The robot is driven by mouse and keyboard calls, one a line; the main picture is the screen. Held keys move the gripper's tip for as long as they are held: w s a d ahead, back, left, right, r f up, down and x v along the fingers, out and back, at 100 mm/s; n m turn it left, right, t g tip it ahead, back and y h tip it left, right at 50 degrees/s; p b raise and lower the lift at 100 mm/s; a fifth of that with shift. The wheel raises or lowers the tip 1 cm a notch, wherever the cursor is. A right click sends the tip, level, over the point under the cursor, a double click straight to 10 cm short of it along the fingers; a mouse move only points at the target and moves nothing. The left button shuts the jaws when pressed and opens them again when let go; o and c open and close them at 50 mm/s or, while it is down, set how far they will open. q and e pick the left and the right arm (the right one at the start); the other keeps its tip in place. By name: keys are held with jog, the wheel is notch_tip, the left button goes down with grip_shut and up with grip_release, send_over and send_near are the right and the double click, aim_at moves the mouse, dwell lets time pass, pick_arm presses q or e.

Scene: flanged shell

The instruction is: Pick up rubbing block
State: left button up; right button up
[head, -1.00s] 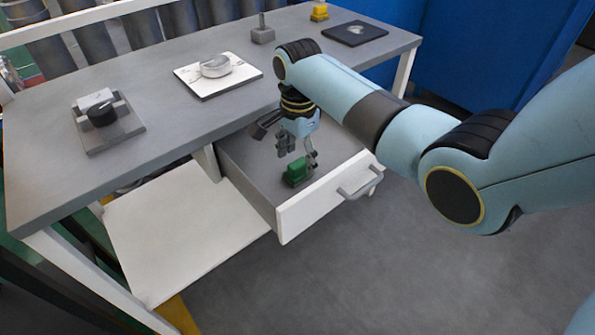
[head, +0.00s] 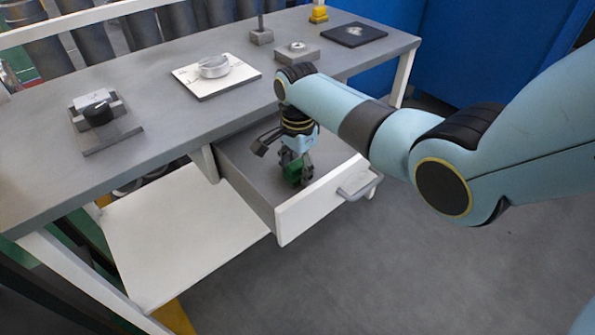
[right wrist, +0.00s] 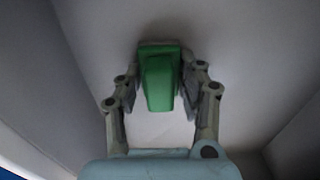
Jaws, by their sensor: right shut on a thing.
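The rubbing block is the green block (head: 291,171) in the open drawer (head: 318,208) under the table. My right gripper (head: 296,168) reaches down into the drawer and is shut on the block. In the right wrist view the green block (right wrist: 160,78) sits between the two fingers of the right gripper (right wrist: 162,85), with a finger against each side. The block is at or near the drawer floor; I cannot tell whether it touches. My left gripper is not in view.
The drawer's walls and handle (head: 360,187) stand close around my right gripper. On the grey tabletop (head: 150,130) are a white plate with a round metal part (head: 214,67), a fixture with a black knob (head: 98,112) and a grey block (head: 297,52). A white shelf (head: 180,235) lies below.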

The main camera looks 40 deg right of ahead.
aim_at(298, 163)
jog(key=shift+c, duration=0.6)
jog(key=shift+r, duration=0.25)
notch_tip(298, 163, up, 10)
jog(key=shift+f+p, duration=0.25)
jog(key=shift+p, duration=0.9)
